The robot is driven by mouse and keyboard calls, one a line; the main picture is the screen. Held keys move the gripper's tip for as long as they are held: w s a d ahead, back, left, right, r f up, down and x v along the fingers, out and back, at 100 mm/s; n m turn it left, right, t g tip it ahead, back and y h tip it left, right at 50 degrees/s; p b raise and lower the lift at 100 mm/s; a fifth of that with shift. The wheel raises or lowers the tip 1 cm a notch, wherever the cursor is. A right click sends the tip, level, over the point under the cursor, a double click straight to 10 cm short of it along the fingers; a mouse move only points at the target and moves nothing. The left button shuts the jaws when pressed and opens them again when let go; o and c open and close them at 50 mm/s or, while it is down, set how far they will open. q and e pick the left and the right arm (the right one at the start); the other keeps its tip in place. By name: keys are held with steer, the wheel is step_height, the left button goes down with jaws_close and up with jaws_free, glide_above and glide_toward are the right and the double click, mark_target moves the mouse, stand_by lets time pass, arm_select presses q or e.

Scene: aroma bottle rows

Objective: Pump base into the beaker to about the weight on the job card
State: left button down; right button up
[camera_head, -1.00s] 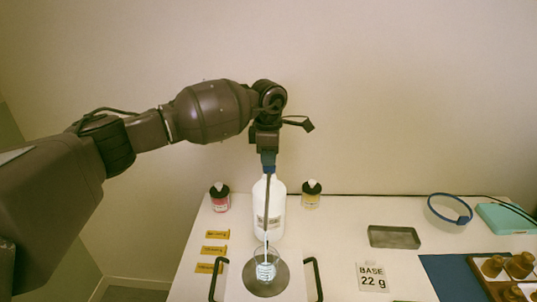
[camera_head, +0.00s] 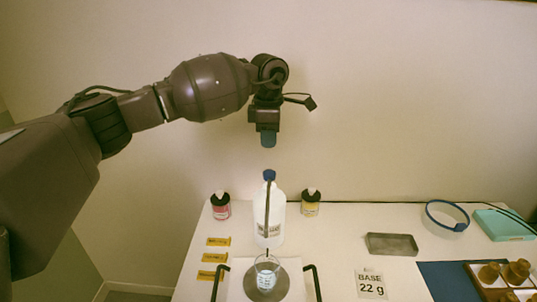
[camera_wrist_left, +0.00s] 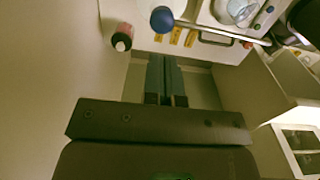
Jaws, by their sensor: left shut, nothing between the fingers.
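The white base bottle (camera_head: 277,209) stands upright behind the beaker, with a blue pump head (camera_head: 269,174) on top and a long thin dark spout running toward the beaker. The clear beaker (camera_head: 267,274) stands on the round scale plate (camera_head: 278,291) and has pale contents. The job card (camera_head: 371,284) reads BASE 22 g. My left gripper (camera_head: 268,139) is shut and empty, above the pump head and apart from it. In the left wrist view its fingers (camera_wrist_left: 166,75) are together, and the blue pump head (camera_wrist_left: 162,19) shows beyond them. My right gripper is not in view.
A pink jar (camera_head: 221,206) and a yellow jar (camera_head: 310,203) flank the bottle. Yellow labels (camera_head: 214,258) lie at the left. Dark handles (camera_head: 314,282) flank the scale. A grey tray (camera_head: 392,244), blue ring (camera_head: 447,215), teal box (camera_head: 503,224) and wooden tray (camera_head: 487,292) are at the right.

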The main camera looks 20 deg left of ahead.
arm_select(q)
steer(key=shift+r, duration=2.5)
